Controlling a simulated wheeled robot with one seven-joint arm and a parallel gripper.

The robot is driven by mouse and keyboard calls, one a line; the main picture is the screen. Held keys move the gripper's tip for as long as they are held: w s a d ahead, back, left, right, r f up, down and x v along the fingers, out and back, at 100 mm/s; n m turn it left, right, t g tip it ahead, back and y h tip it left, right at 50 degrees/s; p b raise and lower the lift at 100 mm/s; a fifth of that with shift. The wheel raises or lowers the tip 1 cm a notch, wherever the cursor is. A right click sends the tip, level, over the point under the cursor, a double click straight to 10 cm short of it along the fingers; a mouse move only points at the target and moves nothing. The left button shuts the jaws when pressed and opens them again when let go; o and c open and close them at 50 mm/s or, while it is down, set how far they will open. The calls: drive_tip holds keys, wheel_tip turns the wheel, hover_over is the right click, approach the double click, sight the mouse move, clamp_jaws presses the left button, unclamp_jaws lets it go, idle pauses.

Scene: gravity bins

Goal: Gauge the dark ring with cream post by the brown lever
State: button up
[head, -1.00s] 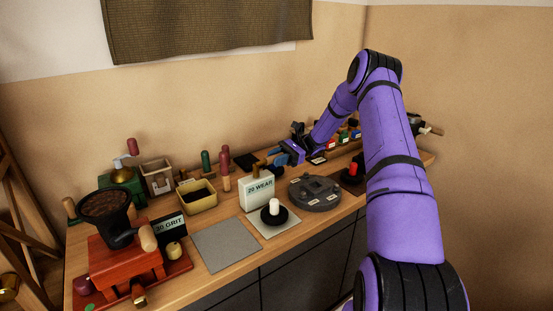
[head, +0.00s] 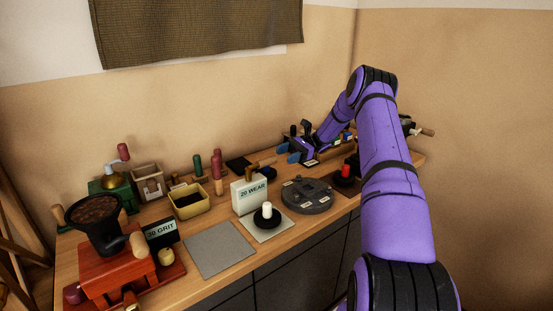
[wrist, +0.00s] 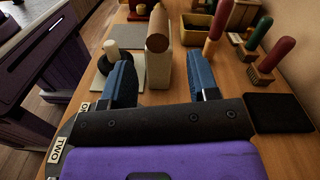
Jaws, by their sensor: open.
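The dark ring with cream post (head: 267,216) sits on a pale square plate (head: 272,232) in front of the white "20 WEAR" box (head: 248,195). In the wrist view the same ring with its cream post (wrist: 111,51) stands left of my left finger. The brown lever (head: 262,164) shows at the top of the box, and its rounded end (wrist: 158,30) faces me in the wrist view. My gripper (head: 289,152) is open and empty, behind and right of the box. In the wrist view my gripper (wrist: 161,62) has its blue fingers apart, with the box and lever seen between them.
A round dark grey dial (head: 307,194) stands right of the ring; a dark ring with red post (head: 345,175) is beyond it. Left are a yellow bin (head: 189,202), a bare grey plate (head: 220,250) and a red grinder (head: 118,270). Upright red and green handles line the back.

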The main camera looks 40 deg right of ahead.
drive_tip(key=shift+d, duration=1.2)
drive_tip(key=s+a+r+n+g+h, duration=0.1)
drive_tip(key=s+a+r+n+h, duration=0.4)
drive_tip(key=a+r, duration=0.6)
drive_tip(key=s+a+r+n+g+h, duration=0.1)
drive_tip(key=s+a+r+n+h, duration=0.1)
drive_tip(key=s+a+r+h, duration=0.7)
drive_tip(key=s+a+r+n+t+h, duration=0.1)
drive_tip(key=s+a+n+t, duration=0.1)
drive_tip(key=s, duration=0.5)
drive_tip(key=s+a+r+n+t+h, duration=0.1)
drive_tip(key=s+a+r+n+t, duration=0.1)
drive_tip(key=s, duration=0.6)
drive_tip(key=s+a+r+n+t+h, duration=0.2)
drive_tip(key=s+a+n+t, duration=0.2)
drive_tip(key=s, duration=0.4)
drive_tip(key=shift+s+a+r, duration=0.25)
drive_tip(key=shift+a, duration=0.35)
